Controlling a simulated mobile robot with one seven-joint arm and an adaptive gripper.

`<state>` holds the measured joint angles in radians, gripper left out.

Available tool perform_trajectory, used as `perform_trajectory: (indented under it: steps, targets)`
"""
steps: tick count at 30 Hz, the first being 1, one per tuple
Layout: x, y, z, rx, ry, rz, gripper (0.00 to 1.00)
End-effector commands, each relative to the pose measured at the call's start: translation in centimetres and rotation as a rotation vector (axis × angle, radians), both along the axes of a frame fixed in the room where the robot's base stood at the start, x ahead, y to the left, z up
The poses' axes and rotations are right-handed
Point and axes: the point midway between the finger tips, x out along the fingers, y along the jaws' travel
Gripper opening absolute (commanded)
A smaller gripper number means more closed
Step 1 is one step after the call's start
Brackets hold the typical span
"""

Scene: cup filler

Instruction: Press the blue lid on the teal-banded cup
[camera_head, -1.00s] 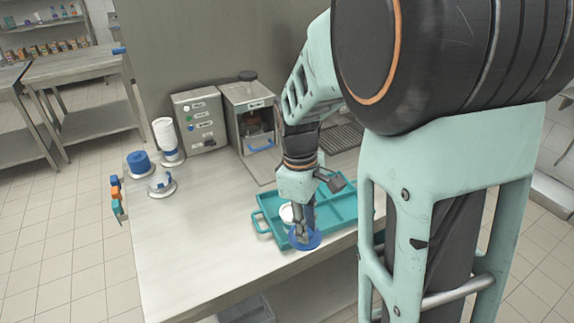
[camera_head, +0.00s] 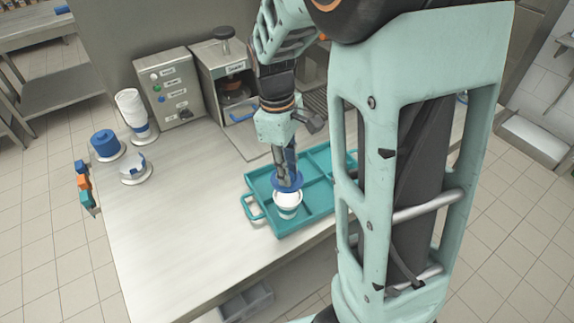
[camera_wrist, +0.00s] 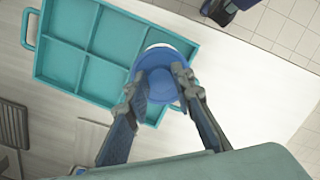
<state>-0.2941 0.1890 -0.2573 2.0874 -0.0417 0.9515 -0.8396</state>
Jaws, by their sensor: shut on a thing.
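The white cup (camera_head: 287,207) with a teal band stands upright in the front-left compartment of the teal tray (camera_head: 262,222). My gripper (camera_head: 287,178) points down and is shut on the blue lid (camera_head: 275,186), held level over the cup's far side. In the head view the lid hides part of the cup's rim; whether they touch is unclear. In the wrist view the lid (camera_wrist: 160,77) lies between my fingertips (camera_wrist: 156,88) and covers most of the cup, with a white rim (camera_wrist: 160,47) showing past its edge.
The tray's other compartments look empty. A machine with a dark press (camera_head: 236,92) and a control box (camera_head: 168,93) stand at the back. A cup stack (camera_head: 133,108), a blue lid stack (camera_head: 105,143) and a small holder (camera_head: 134,168) are at left. The counter's front left is clear.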

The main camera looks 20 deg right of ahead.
Motion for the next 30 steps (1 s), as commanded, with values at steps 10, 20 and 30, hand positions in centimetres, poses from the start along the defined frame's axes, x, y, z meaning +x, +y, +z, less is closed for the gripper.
perform_trajectory:
  steps: [10, 20, 30]
  targets:
    - [0.0, 0.0, -3.8, 0.0, 0.0, 0.0, 0.1]
    - [0.0, 0.0, -5.6, 0.0, 0.0, 0.0, 0.1]
    - [0.0, 0.0, -5.5, 0.0, 0.0, 0.0, 0.1]
